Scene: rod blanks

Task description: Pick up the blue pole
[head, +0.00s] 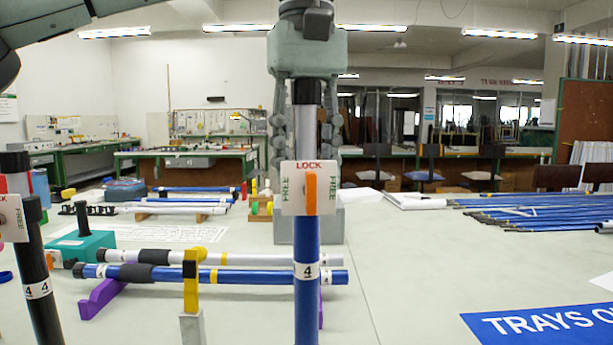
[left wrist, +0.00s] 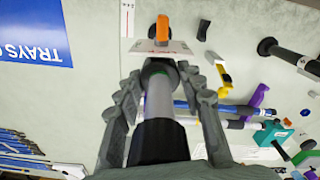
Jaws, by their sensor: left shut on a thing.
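The blue pole (head: 306,240) stands upright at the centre of the head view. It has a black top, a white LOCK/FREE plate (head: 292,195) with an orange lever, and a label marked 4. Its lower end is out of frame. My left gripper (head: 306,125) comes from above, with its fingers on both sides of the pole's upper part, shut on it. In the left wrist view my left gripper (left wrist: 163,95) has the pole's black and grey upper part (left wrist: 159,98) between its fingers; the plate hides the blue shaft. My right gripper is in neither view.
A black pole (head: 38,265) with a similar plate stands at the left. A blue rod (head: 225,275) and a white rod lie on purple and yellow supports left of centre. Several blue rods (head: 550,208) lie at the right.

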